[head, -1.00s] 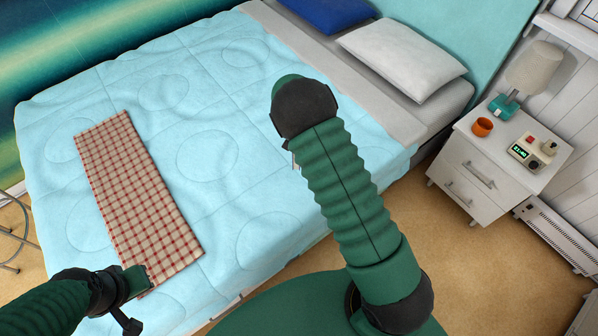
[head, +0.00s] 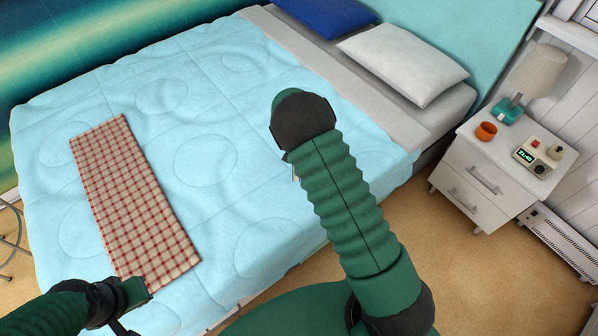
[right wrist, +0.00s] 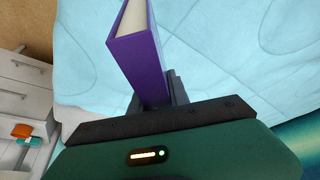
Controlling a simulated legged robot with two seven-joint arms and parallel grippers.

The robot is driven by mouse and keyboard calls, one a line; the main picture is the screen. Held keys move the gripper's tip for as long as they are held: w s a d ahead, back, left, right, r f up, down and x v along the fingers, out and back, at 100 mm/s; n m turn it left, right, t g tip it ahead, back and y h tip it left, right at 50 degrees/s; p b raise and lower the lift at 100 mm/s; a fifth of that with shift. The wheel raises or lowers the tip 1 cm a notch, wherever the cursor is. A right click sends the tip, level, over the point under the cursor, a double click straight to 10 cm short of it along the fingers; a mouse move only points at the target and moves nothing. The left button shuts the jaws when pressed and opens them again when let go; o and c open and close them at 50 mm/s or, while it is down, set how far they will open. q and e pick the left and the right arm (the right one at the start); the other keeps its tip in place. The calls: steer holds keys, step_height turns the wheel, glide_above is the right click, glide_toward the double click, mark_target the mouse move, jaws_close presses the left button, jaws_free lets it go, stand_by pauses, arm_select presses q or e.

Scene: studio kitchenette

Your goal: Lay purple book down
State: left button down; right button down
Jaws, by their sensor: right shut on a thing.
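The purple book (right wrist: 138,58) is in the right wrist view, its purple cover and spine toward me and its pale page edges on top. My right gripper (right wrist: 155,92) is shut on the book, and the light blue bed quilt (right wrist: 230,50) shows behind it. In the head view my right arm hides the gripper and nearly all of the book over the bed (head: 240,210). My left gripper (head: 140,290) is at the lower left, by the near end of the checked cloth. Whether its jaws are open does not show.
The red-and-beige checked cloth (head: 135,205) lies on the bed's left part. A white pillow (head: 400,65) and a blue pillow (head: 325,15) lie at the head end. The quilt's middle is clear.

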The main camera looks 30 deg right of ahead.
steer(key=shift+f+b, duration=0.4)
steer(key=shift+f, duration=0.3)
steer(key=shift+f, duration=0.4)
steer(key=shift+f+b, duration=1.85)
steer(key=shift+f, duration=0.75)
steer(key=c, duration=1.2)
jaws_free()
steer(key=shift+o, duration=0.2)
steer(key=shift+r, duration=0.1)
